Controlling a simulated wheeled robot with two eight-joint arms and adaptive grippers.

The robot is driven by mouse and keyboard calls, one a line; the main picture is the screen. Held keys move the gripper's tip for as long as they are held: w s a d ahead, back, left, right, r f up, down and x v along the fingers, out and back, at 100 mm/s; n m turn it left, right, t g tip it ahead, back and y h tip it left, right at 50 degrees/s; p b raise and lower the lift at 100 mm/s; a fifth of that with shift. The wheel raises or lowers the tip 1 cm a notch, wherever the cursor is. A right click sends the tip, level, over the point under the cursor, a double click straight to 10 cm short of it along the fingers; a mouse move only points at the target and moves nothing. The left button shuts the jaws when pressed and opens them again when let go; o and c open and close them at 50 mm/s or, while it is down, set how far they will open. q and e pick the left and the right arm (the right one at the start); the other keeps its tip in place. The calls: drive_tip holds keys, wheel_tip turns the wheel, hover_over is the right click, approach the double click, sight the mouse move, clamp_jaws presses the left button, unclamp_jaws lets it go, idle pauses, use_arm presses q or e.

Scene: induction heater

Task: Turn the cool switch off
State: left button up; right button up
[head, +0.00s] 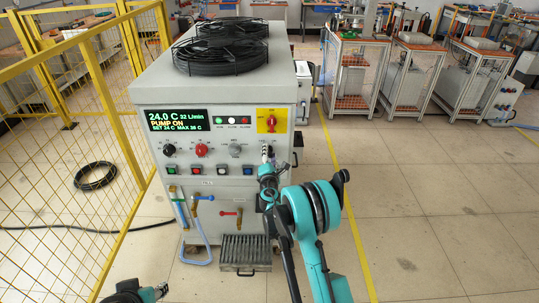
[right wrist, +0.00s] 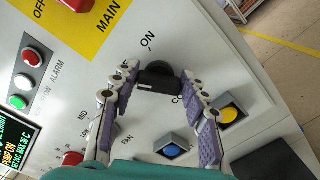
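The cool switch is a black knob (right wrist: 157,77) on the white panel, seen in the right wrist view with "ON" printed above it and a partly hidden "CO..." label below. My right gripper (right wrist: 160,72) has one finger on each side of the knob, close to it; I see no clear contact. In the head view the right gripper (head: 267,154) is at the right end of the knob row and hides the switch. The knob's exact pointing is hard to read.
The heater cabinet (head: 215,100) has a lit display (head: 178,120) reading "PUMP ON". A red-on-yellow main switch (head: 271,121) sits just above the gripper. A red knob (head: 201,150) and coloured buttons are nearby.

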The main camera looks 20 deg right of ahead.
drive_tip(key=shift+o, duration=0.2)
drive_tip(key=shift+f+m+b, duration=0.15)
drive_tip(key=shift+m+b, duration=0.25)
drive_tip(key=shift+m, duration=1.7)
drive_tip(key=o, duration=1.2)
drive_tip(key=shift+c, duration=0.2)
drive_tip(key=v, duration=1.2)
